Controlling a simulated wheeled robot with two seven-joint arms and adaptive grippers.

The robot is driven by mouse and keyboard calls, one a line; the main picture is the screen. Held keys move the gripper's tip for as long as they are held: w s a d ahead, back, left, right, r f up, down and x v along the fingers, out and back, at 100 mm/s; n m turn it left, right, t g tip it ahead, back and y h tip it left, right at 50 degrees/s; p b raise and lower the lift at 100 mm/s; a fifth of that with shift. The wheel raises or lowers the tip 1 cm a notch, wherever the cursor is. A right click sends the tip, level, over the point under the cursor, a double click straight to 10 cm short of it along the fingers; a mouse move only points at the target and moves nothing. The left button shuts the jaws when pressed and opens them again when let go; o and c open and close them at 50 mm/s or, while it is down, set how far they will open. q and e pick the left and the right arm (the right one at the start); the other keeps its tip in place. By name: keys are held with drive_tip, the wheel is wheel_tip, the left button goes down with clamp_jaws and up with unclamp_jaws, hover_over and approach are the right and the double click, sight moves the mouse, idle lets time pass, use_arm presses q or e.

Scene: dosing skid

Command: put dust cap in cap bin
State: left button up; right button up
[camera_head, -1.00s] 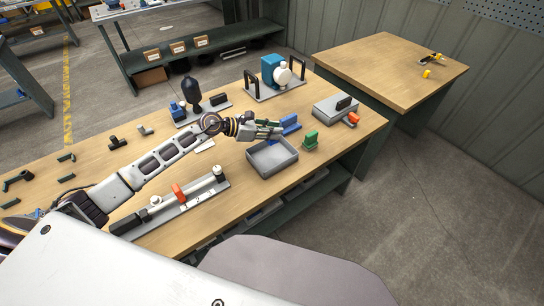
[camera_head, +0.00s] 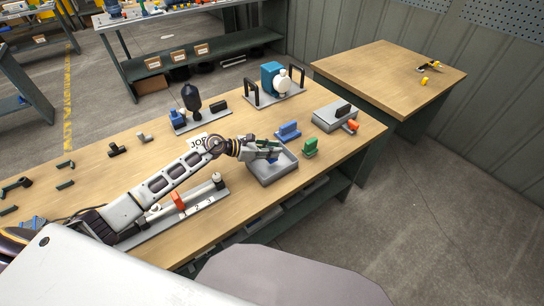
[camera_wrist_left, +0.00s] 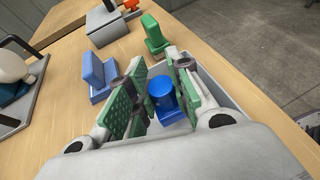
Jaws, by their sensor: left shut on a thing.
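My left gripper (camera_head: 270,152) is over the grey open bin (camera_head: 274,181), with its fingers pointing down towards it. The bin's rim (camera_wrist_left: 222,88) shows behind the right finger. In the head view the cap is mostly hidden by the gripper. My right gripper is not in view.
A blue block-like part (camera_head: 288,131) and a green one (camera_head: 310,147) stand close behind and right of the bin. A grey box (camera_head: 333,119) with an orange part is farther right. A rail fixture (camera_head: 198,203) lies under my left arm.

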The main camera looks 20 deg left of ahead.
use_arm(q)
wheel_tip(320, 180, down, 3)
drive_tip(key=shift+r, duration=0.1)
drive_tip(key=shift+f, duration=0.35)
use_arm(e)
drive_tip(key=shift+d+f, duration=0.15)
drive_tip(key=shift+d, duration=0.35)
use_arm(q)
drive_tip(key=shift+f, duration=0.1)
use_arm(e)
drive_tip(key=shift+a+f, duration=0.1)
use_arm(q)
drive_tip(key=o, duration=0.7)
drive_tip(key=shift+c, duration=0.2)
drive_tip(key=shift+o, duration=0.8)
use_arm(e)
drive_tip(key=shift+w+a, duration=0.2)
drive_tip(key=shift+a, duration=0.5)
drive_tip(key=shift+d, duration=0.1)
